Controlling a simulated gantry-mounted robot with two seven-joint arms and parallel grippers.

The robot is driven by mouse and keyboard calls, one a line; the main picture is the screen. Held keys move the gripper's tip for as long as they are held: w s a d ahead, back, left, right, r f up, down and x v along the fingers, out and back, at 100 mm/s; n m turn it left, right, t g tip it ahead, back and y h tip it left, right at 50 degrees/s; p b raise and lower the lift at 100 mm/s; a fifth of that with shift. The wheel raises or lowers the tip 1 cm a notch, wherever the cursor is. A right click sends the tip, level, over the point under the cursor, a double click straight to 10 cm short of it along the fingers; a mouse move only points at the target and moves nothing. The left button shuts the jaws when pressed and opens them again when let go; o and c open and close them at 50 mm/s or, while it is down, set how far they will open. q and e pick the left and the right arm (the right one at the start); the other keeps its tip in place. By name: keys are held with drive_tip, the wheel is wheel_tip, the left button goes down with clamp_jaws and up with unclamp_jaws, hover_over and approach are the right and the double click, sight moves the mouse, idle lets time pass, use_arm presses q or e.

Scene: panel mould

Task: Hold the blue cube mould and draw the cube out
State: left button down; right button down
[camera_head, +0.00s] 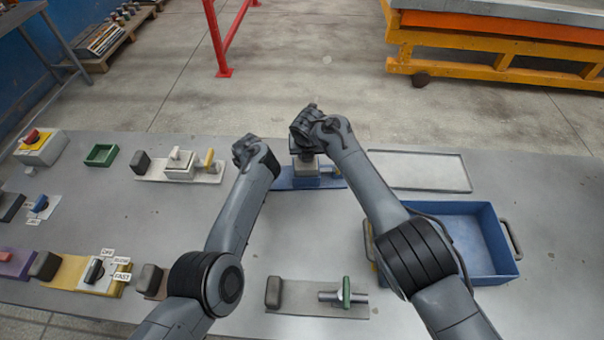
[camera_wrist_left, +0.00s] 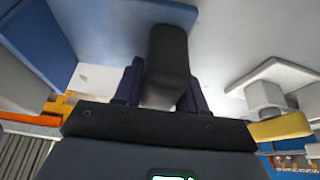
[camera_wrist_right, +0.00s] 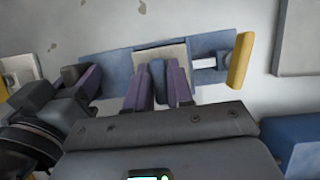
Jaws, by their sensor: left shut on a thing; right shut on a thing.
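The blue cube mould is a blue plate (camera_head: 330,184) with a pale box (camera_head: 306,177) on it and a yellow handle (camera_head: 338,171) at its right end. The right wrist view shows its plate (camera_wrist_right: 105,60), pale box (camera_wrist_right: 172,53) and yellow handle (camera_wrist_right: 240,62). My left gripper (camera_head: 270,165) is shut on the dark grip block (camera_wrist_left: 168,55) at the mould's left end. My right gripper (camera_wrist_right: 157,88) is over the box, pointing down, shut on a blue piece (camera_wrist_right: 157,72), seemingly the cube's grip. The cube's body is hidden, so its height in the box is unclear.
A blue tray (camera_head: 510,270) stands at the right, partly behind my right arm. A flat grey panel (camera_head: 417,171) lies right of the mould. A white mould (camera_head: 180,172) and a green tray (camera_head: 101,155) are at left; a grey fixture (camera_head: 318,297) is in front.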

drive_tip(key=shift+r, duration=2.25)
drive_tip(key=shift+r, duration=0.3)
drive_tip(key=shift+r, duration=1.35)
use_arm(q)
drive_tip(key=c, duration=0.6)
unclamp_jaws()
drive_tip(key=shift+o, duration=0.2)
